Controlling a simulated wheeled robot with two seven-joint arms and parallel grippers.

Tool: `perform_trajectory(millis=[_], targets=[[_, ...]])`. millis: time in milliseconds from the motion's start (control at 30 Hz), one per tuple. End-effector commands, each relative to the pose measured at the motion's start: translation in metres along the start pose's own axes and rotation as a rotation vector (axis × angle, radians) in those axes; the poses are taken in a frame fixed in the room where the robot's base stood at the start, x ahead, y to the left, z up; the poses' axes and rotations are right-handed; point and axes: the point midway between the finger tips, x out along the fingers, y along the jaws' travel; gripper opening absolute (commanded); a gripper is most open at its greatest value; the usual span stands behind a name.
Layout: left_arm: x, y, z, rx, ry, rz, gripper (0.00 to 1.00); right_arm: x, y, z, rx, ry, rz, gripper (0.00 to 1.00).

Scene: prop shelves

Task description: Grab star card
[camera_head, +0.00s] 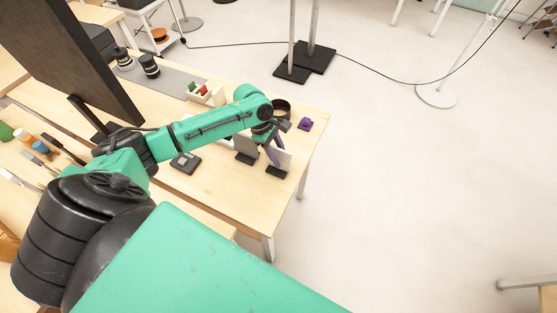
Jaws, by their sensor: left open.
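My left arm reaches across the wooden table to the cards near its right end. My left gripper (274,152) points down, open, beside a pale upright card (285,160) in a small black stand. A greyer upright card (246,143) in another black stand is just left of the gripper. I see no star on either card face from here, so I cannot tell which is the star card. The fingertips overlap the pale card's left edge in the picture; contact is unclear. My right gripper is not in view.
A small purple object (305,124) and a dark round item (281,107) lie behind the gripper. The table's right edge is close, with open floor beyond.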

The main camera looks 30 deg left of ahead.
Motion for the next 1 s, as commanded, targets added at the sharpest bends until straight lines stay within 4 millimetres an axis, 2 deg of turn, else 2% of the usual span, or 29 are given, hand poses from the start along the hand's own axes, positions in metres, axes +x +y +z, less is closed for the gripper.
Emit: perform_trajectory(millis=[133,233,267,600,733,867,1000], targets=[[0.000,0.000,0.000,0.000,0.000,0.001,0.45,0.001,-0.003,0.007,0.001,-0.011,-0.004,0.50],[0.000,0.000,0.000,0.000,0.000,0.000,0.07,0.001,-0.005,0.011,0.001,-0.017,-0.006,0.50],[0.000,0.000,0.000,0.000,0.000,0.000,0.00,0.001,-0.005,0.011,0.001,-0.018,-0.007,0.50],[-0.001,0.000,0.000,0.001,0.000,0.001,0.00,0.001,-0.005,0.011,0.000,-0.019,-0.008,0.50],[-0.008,0.001,0.003,0.002,0.000,0.002,0.00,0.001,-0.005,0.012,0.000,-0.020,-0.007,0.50],[-0.027,0.001,0.010,0.003,0.001,0.003,0.00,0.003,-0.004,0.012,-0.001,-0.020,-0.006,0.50],[-0.067,0.002,0.027,0.004,0.000,0.007,0.00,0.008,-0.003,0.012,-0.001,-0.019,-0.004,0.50]])
